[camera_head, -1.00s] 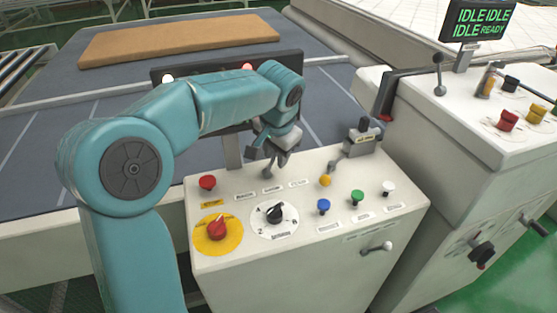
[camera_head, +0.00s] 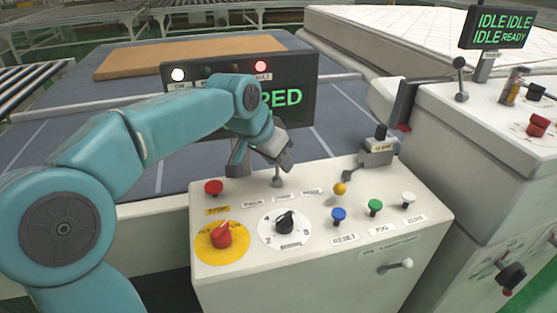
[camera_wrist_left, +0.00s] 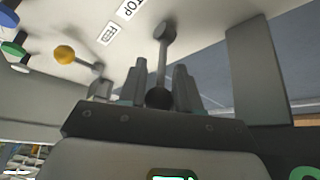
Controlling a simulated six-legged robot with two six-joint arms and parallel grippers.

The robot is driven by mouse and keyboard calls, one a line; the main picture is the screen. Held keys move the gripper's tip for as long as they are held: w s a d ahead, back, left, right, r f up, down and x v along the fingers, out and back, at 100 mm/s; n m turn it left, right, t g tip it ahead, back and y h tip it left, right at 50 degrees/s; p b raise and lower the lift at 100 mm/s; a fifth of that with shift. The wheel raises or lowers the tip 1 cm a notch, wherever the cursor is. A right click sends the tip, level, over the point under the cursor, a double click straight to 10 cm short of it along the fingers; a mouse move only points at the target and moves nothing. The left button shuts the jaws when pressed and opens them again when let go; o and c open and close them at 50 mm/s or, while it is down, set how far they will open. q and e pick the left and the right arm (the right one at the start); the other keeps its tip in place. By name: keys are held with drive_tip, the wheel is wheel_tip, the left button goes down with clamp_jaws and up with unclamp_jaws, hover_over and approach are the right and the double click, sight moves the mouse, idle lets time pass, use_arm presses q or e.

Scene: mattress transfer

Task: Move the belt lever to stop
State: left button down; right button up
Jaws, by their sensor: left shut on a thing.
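The belt lever (camera_head: 277,179) stands on the back part of the white control panel (camera_head: 370,245), behind a row of white labels. In the left wrist view its grey stem (camera_wrist_left: 163,62) runs from a round base to a dark ball knob (camera_wrist_left: 158,97). My left gripper (camera_head: 280,158) comes down on the lever from above and hides its top in the head view. In the left wrist view the two fingers (camera_wrist_left: 160,88) stand on either side of the knob, shut on it. The STOP label (camera_wrist_left: 130,8) and FEED label (camera_wrist_left: 107,34) lie beside the lever base. My right gripper is out of view.
A dark display (camera_head: 295,97) stands behind. A second console (camera_head: 470,120) stands right.

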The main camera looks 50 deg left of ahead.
use_arm(q)
drive_tip(key=shift+r, duration=0.1)
drive_tip(key=c, duration=0.9)
unclamp_jaws()
drive_tip(key=shift+s, duration=0.1)
drive_tip(key=p+v, duration=0.3)
drive_tip(key=v, duration=1.3)
drive_tip(key=shift+s+r, duration=0.1)
drive_tip(key=shift+r, duration=0.05)
drive_tip(key=shift+d, duration=0.1)
